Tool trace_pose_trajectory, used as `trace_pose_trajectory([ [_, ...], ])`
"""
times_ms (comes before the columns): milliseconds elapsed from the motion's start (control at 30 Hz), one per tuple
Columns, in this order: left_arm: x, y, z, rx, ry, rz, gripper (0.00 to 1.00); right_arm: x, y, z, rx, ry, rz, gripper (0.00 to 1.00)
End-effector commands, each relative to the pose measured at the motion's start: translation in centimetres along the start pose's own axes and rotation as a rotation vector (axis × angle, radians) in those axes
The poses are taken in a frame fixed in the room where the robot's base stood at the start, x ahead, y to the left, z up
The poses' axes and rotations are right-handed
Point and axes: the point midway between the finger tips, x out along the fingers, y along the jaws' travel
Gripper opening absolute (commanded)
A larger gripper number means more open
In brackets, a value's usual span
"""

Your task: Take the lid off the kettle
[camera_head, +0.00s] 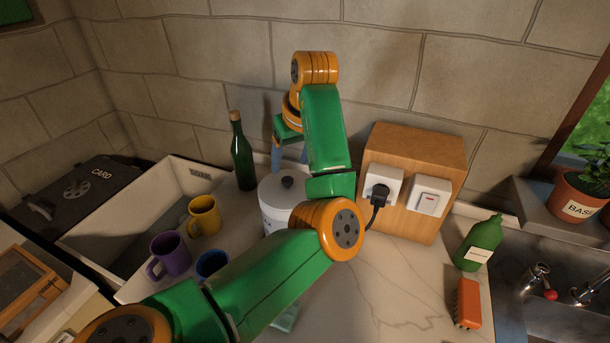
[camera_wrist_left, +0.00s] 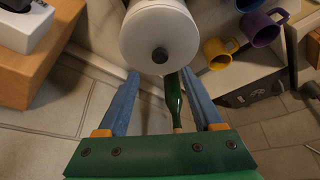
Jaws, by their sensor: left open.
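The white kettle (camera_head: 273,220) stands on the marble counter, partly hidden behind my left arm. Its pale lid (camera_head: 270,188) is on top, with a round dark knob (camera_head: 287,182) in the middle. In the left wrist view the lid (camera_wrist_left: 150,28) and knob (camera_wrist_left: 160,55) are seen from above. My left gripper (camera_head: 289,164) is at the wall side of the kettle, pointing down. Its blue fingers are open and empty. In the wrist view the fingertips (camera_wrist_left: 160,72) spread either side of the knob, apart from it. My right gripper is not in view.
A green bottle (camera_head: 241,158) stands left of the kettle, near the yellow (camera_head: 204,216), purple (camera_head: 171,255) and blue (camera_head: 211,263) mugs. A wooden box (camera_head: 420,150) with a plugged-in black plug (camera_head: 378,194) stands right.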

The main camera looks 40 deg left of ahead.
Motion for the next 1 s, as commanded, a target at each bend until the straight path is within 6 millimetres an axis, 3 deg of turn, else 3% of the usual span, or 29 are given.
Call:
trace_pose_trajectory([
  [133, 0.9, -0.1, -0.1, -0.007, -0.007, -0.003, 0.67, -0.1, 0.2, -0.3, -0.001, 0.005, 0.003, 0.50],
  [433, 6.0, 0.3, 0.3, -0.005, -0.007, 0.000, 0.67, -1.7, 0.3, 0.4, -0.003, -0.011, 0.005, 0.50],
  [667, 6.7, 0.3, 0.3, -0.005, -0.005, 0.003, 0.67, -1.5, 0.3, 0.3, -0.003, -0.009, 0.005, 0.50],
  [767, 6.7, 0.3, 0.3, -0.005, -0.005, 0.003, 0.46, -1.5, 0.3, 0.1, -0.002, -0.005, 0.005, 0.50],
  [933, 6.7, 0.3, 0.3, -0.005, -0.005, 0.003, 0.00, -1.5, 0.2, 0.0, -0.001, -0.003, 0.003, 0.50],
  [1000, 6.7, 0.3, 0.3, -0.005, -0.005, 0.003, 0.00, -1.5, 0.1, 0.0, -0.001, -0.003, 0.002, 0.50],
])
